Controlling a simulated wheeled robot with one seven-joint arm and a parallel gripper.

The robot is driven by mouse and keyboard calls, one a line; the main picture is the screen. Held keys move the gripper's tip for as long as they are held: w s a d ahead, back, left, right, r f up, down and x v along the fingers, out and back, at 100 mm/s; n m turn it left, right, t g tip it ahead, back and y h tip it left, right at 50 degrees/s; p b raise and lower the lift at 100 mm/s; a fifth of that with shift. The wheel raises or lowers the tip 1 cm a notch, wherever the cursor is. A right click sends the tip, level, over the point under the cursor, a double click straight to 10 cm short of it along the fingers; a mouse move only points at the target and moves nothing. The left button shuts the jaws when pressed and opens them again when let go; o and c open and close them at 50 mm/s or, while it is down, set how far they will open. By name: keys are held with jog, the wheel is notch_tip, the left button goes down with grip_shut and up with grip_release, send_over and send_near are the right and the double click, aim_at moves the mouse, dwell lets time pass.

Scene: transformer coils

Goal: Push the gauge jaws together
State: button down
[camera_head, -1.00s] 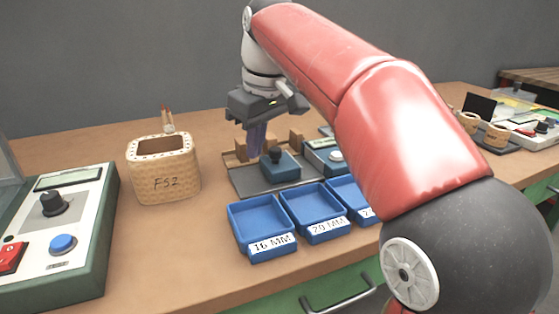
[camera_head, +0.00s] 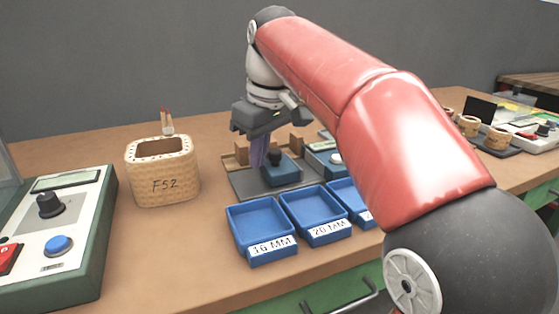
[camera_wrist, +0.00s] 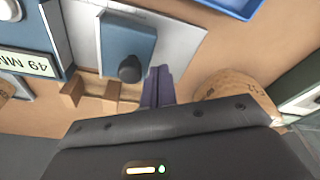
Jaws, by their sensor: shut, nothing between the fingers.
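The gauge stands on a grey plate (camera_head: 245,186) mid-table. It has a blue block (camera_head: 283,174) with a black knob (camera_head: 275,158), and tan jaw-like blocks (camera_head: 297,142) behind it. In the wrist view the blue block (camera_wrist: 127,45), its knob (camera_wrist: 130,69) and the tan blocks (camera_wrist: 112,92) show with a gap between some of them. My gripper (camera_head: 259,160) is shut and empty, its purple fingers pointing down at the block's left side. In the wrist view my fingertips (camera_wrist: 159,72) are right beside the block; whether they touch it I cannot tell.
A display box (camera_wrist: 25,62) reading 49 MM adjoins the gauge. Blue trays (camera_head: 262,230) labelled 16 MM and 20 MM stand in front. A woven FS2 box (camera_head: 165,175) stands left, beyond bare table. A control panel (camera_head: 60,225) is at far left.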

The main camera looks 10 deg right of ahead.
aim_at(282, 163)
jog(key=shift+w+d+p, duration=0.15)
jog(key=shift+w+d, duration=0.1)
jog(key=shift+d, duration=0.65)
jog(key=shift+w+d+p, duration=0.15)
jog(key=shift+w+d, duration=0.15)
jog(key=shift+d, duration=0.55)
jog(key=shift+w+d+p, duration=0.15)
jog(key=shift+w+d, duration=0.1)
jog(key=shift+d, duration=0.65)
jog(key=shift+a, duration=0.15)
jog(key=shift+s+a+r+p, duration=0.1)
jog(key=shift+s+a+p, duration=0.1)
jog(key=shift+a+p, duration=0.15)
notch_tip(282, 163, up, 2)
jog(key=shift+r+p, duration=0.25)
jog(key=shift+p, duration=1)
jog(key=shift+r, duration=2.15)
